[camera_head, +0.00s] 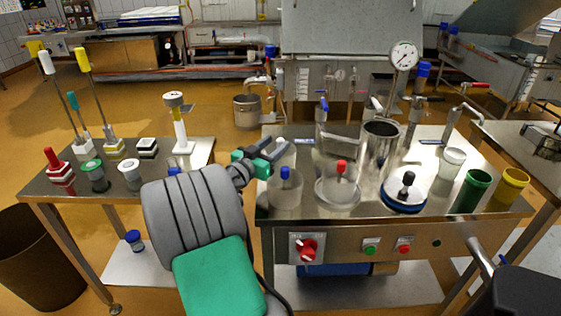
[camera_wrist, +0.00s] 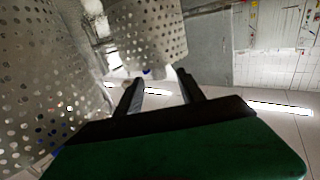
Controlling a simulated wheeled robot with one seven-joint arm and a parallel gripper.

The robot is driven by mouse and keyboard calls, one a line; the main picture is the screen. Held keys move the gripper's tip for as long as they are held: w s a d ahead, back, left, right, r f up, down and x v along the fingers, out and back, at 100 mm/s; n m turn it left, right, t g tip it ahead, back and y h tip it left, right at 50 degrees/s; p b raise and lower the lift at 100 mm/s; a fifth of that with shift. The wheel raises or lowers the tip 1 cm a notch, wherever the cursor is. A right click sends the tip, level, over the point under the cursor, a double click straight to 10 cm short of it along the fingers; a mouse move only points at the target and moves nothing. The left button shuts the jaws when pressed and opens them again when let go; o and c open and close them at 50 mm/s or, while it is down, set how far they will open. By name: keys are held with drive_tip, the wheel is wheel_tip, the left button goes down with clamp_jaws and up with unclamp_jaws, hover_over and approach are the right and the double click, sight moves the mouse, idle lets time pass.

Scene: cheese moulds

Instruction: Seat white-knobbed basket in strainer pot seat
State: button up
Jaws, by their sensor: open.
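On the left table a small cup-shaped piece with a white top (camera_head: 130,174) stands between a green-topped one and my arm. I cannot tell whether it is the white-knobbed basket. A tall open steel pot (camera_head: 380,148) stands on the right table; I cannot make out a strainer seat in it. My gripper (camera_head: 282,147) is open and appears empty, over the back left of the right table, left of the pot. In the wrist view my open fingers (camera_wrist: 160,90) point towards a perforated metal piece (camera_wrist: 145,40). A larger perforated wall (camera_wrist: 40,70) fills the left side.
Clear vessels with a blue knob (camera_head: 285,174) and a red knob (camera_head: 341,167) stand at the right table's front. A black-knobbed lid (camera_head: 407,195) is beside them. White (camera_head: 452,160), green (camera_head: 474,190) and yellow (camera_head: 512,188) cups stand right. My arm hides part of the left table.

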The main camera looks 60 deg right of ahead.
drive_tip(key=d, duration=0.6)
drive_tip(key=shift+s+d, duration=0.15)
drive_tip(key=shift+s, duration=0.25)
clamp_jaws()
idle(0.9)
